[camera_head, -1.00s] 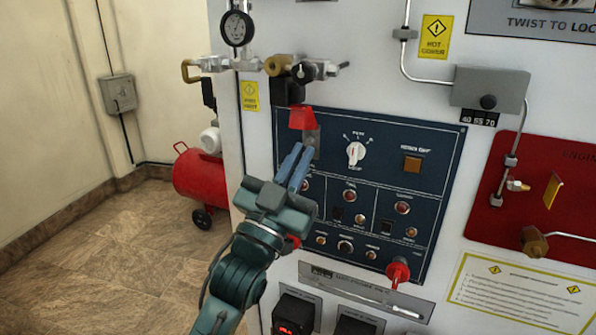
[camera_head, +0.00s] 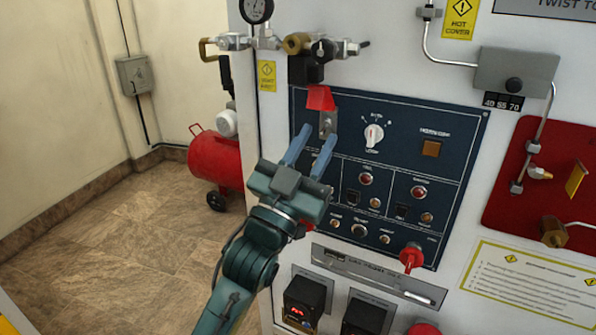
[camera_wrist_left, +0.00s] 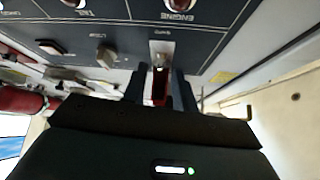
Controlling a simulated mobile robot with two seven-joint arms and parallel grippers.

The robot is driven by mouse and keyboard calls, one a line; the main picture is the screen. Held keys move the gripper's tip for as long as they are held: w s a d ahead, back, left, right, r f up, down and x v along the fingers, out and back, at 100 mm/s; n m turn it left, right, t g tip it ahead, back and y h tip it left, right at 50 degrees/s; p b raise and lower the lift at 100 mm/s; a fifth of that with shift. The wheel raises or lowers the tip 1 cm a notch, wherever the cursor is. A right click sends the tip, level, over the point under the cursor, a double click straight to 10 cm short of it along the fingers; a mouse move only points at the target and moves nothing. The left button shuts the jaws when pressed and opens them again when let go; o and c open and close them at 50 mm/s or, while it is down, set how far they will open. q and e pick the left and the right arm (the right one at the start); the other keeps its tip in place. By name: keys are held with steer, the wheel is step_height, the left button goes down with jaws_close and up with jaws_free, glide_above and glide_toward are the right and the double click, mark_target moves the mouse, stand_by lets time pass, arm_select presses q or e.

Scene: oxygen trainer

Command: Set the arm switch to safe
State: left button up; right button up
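The arm switch (camera_head: 327,124) is on a small metal plate at the top left of the dark blue panel. Its red guard (camera_head: 320,98) is flipped up above it. In the left wrist view the metal plate (camera_wrist_left: 162,48) lies just beyond my fingers, and red (camera_wrist_left: 160,84) shows between them. My left gripper (camera_head: 314,142) is open and empty, its fingers pointing up at the switch from just below. I cannot tell whether a finger touches it. The lever's position is too small to tell. My right gripper is not in view.
The blue panel (camera_head: 404,145) also holds a white rotary knob (camera_head: 373,135), an amber button (camera_head: 431,148), and several small lamps and switches. A red key-like knob (camera_head: 411,257) sticks out lower right. Valves and pipes (camera_head: 297,43) protrude above the guard. A red compressor (camera_head: 215,160) stands on the floor at left.

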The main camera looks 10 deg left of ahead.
arm_select(q)
steer(key=b+v, duration=0.2)
steer(key=v, duration=1)
steer(key=shift+s+f, duration=0.15)
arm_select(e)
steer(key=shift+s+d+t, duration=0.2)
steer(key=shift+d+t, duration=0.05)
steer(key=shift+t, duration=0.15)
arm_select(q)
steer(key=shift+a, duration=0.1)
